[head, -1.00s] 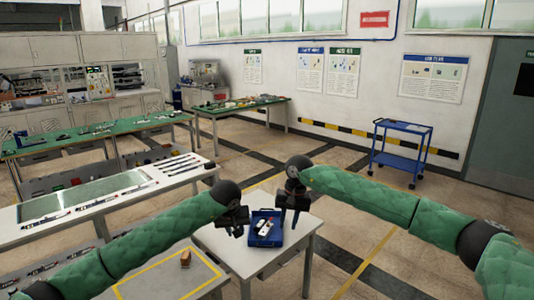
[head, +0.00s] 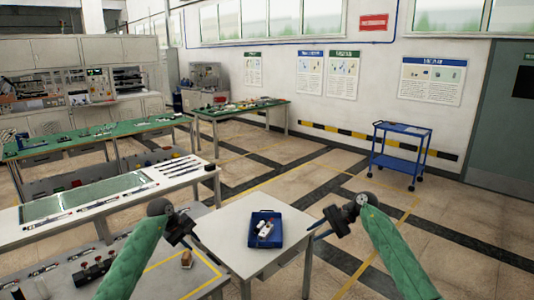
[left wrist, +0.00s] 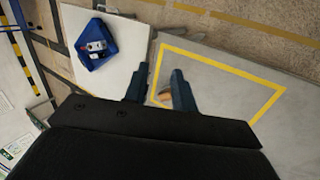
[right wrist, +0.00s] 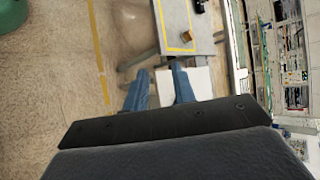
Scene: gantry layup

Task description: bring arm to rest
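My left gripper (head: 190,243) is left of the white table (head: 230,225), at the end of the green-sleeved left arm. In the left wrist view its two fingers (left wrist: 160,82) stand apart with nothing held between them. My right gripper (head: 314,234) is beyond the right side of the white table. Its fingers (right wrist: 160,82) also stand apart and empty in the right wrist view. Both grippers are clear of the blue tray (head: 254,239), which sits on the white table with a white-and-dark device (head: 265,228) in it.
A grey table (head: 160,285) with a yellow outline bears a small brown block (head: 187,260) and dark fittings (head: 95,271). A white bench (head: 120,205) holds a glass panel and rods. A blue cart (head: 399,160) stands at the back right. Floor between is open.

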